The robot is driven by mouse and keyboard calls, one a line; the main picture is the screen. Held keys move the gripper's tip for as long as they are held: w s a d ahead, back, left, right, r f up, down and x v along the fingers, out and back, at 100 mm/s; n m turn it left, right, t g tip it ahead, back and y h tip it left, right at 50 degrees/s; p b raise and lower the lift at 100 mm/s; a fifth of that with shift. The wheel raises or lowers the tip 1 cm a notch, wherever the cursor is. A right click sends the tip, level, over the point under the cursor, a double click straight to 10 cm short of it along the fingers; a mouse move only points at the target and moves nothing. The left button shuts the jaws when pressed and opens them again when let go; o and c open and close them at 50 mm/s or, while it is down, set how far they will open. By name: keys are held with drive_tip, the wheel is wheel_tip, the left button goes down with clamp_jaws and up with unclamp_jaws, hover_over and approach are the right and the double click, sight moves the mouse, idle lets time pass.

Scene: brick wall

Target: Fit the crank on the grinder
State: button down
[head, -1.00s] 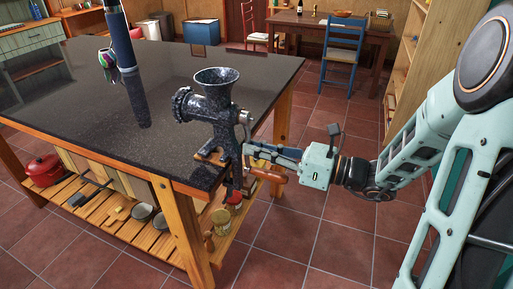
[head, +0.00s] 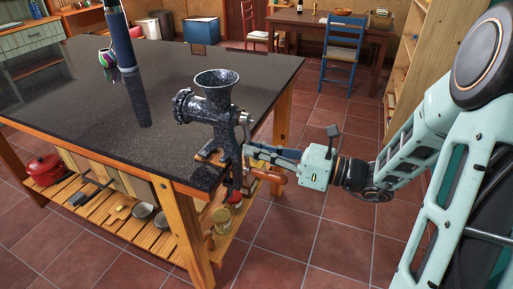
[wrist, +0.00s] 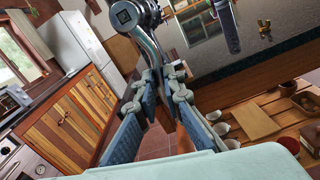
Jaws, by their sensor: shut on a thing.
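The dark speckled grinder (head: 212,112) stands upright at the near right corner of the dark-topped table, its funnel up. The crank (head: 246,134) is a bent silver bar with a brown wooden handle (head: 271,175); it is at the grinder's right side. My gripper (head: 250,151) is shut on the crank's bar, below its upper end. In the wrist view the bar (wrist: 144,48) runs down between my two fingers (wrist: 160,80), and its round hub (wrist: 128,14) is at the top. I cannot tell whether the hub sits on the grinder's shaft.
The table (head: 90,85) has a shelf below with a red pot (head: 44,169), pans and jars. A blue chair (head: 342,52) is behind; a wooden shelf stands right. The tiled floor nearby is clear.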

drive_tip(key=shift+a+r, duration=0.1)
idle(0.3)
drive_tip(key=c, duration=2)
unclamp_jaws()
drive_tip(key=shift+o, duration=0.2)
drive_tip(key=shift+c, duration=0.4)
drive_tip(key=shift+p+v, duration=0.9)
drive_tip(key=shift+v, duration=1.9)
drive_tip(key=shift+s+d, duration=0.1)
drive_tip(key=shift+d, duration=0.15)
